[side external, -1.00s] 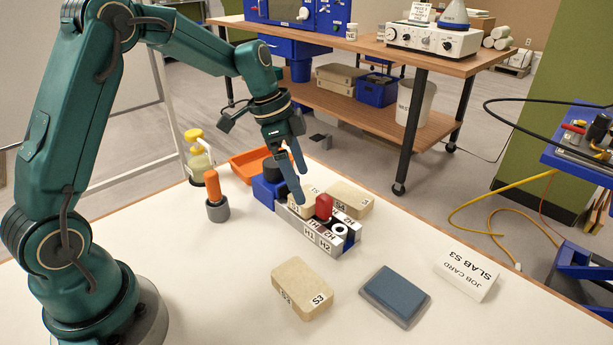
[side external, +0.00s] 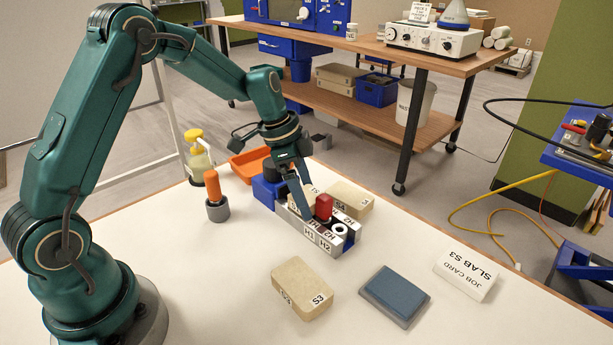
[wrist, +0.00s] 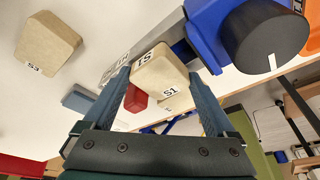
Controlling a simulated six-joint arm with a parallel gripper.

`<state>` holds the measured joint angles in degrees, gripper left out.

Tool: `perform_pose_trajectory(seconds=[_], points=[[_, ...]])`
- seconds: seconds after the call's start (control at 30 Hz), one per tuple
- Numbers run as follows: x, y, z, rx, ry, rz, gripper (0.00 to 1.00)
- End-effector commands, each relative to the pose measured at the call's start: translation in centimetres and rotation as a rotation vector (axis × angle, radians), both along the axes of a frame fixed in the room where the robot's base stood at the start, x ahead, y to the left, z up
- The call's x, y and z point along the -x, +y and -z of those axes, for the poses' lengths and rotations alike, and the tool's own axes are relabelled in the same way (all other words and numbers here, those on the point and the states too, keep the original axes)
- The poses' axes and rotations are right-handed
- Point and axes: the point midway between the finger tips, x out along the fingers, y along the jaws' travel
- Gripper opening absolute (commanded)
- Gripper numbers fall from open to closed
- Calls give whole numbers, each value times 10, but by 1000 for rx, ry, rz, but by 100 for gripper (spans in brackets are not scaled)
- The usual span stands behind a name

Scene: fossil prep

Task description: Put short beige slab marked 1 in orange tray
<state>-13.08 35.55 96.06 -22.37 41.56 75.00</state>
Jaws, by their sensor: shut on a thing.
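The short beige slab marked S1 (wrist: 158,76) is between the two fingers of my gripper (wrist: 164,88) in the wrist view, and the gripper is shut on it. In the side view my gripper (side external: 303,198) points down at the row of grey blocks, and its fingers hide much of the slab (side external: 312,189). The slab is still low among the blocks; whether it touches what is under it I cannot tell. The orange tray (side external: 236,168) lies behind and left of my gripper, partly hidden by a blue block with a black knob. Its edge shows in the wrist view (wrist: 313,42).
The blue block (side external: 263,194), a red piece (side external: 323,207), grey H1 and H2 blocks (side external: 322,240) and beige slab S4 (side external: 350,197) crowd close by. Slab S3 (side external: 303,287), a blue-grey pad (side external: 394,295) and an orange-handled tool (side external: 214,190) stand apart.

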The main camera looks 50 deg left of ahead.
Motion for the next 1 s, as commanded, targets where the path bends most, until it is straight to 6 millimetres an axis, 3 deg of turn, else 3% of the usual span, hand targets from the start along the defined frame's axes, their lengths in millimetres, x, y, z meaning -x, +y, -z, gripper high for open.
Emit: perform_pose_trajectory(seconds=[0.27,0.47,1.0], points=[[-1,0,-11,0,-5,1,12],[-2,0,-40,0,-9,0,12],[49,87,-101,0,-3,-6,12]])
